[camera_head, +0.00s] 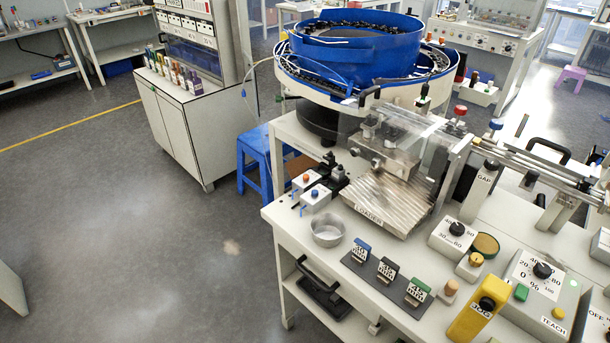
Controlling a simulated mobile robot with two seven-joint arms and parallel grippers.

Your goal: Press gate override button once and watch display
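No control in view carries a readable gate override label, and I cannot tell a lit display. Candidate controls are on the white bench: a small box with an orange button (306,178), one with a blue button (315,195), a grey box with a green button (521,292), and a small box with an amber top (475,260). A yellow box (479,310) marked JOG has a black knob. A dial box (540,283) marked TEACH shows a percent scale. Neither of my grippers is in view.
A blue bowl feeder (355,50) stands behind a ridged ramp (386,203) marked LOADER. A metal cup (327,231) and several standing labels, one green (418,290), are near the bench front. A blue stool (254,155) stands left. Grey floor (130,220) at left is clear.

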